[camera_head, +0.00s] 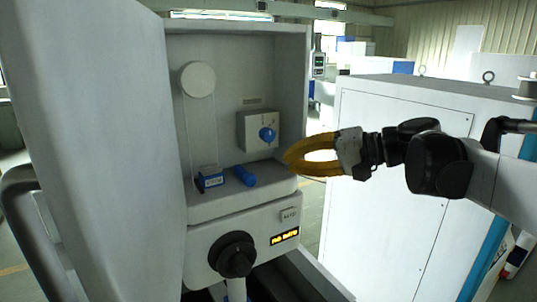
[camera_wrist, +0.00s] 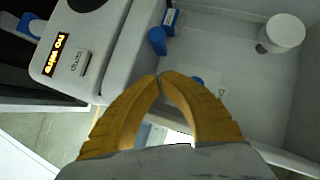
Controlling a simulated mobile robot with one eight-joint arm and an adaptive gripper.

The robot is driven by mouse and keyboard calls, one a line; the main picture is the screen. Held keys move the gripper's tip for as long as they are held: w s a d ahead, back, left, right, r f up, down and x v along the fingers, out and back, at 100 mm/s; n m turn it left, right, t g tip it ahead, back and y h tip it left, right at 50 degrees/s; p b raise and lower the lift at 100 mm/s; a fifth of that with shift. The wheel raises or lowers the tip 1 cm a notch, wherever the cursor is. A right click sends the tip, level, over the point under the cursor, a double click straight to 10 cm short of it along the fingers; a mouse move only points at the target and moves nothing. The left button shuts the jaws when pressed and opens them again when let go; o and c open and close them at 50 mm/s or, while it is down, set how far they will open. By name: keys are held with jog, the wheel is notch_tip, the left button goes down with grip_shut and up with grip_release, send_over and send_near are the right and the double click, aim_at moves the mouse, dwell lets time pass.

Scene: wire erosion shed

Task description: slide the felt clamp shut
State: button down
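The felt clamp appears to be the small blue block with a white label (camera_head: 211,178), on the ledge inside the open cabinet. A blue cylindrical piece (camera_head: 244,176) lies just right of it; I cannot tell whether the two touch. In the wrist view the labelled block (camera_wrist: 170,18) and the blue piece (camera_wrist: 157,40) show above my fingertips. My gripper (camera_head: 287,158) has yellow fingers, bowed apart in the middle, with their tips together. It is empty, at the cabinet's right edge, right of the clamp and apart from it. The fingertips also show in the wrist view (camera_wrist: 160,76).
A white spool (camera_head: 197,79) is at the upper left, with thin lines running down. A grey box with a blue knob (camera_head: 267,134) is on the back wall. Below are a lit display (camera_head: 285,237) and a black knob (camera_head: 233,254). The open door (camera_head: 90,150) blocks the left.

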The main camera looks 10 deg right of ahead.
aim_at(250, 175)
jog(key=a, duration=0.1)
jog(key=a+f, duration=0.1)
jog(key=a, duration=0.1)
jog(key=a+f+p, duration=0.1)
jog(key=shift+w+a+f, duration=0.1)
jog(key=shift+w+a, duration=0.25)
jog(key=shift+a, duration=0.05)
jog(key=shift+s+a+f, duration=0.2)
jog(key=shift+a, duration=0.2)
jog(key=shift+w, duration=0.15)
jog(key=a, duration=0.1)
jog(key=s+a, duration=0.1)
jog(key=a, duration=0.1)
jog(key=shift+s+a, duration=0.4)
jog(key=shift+d, duration=0.1)
jog(key=shift+w, duration=0.15)
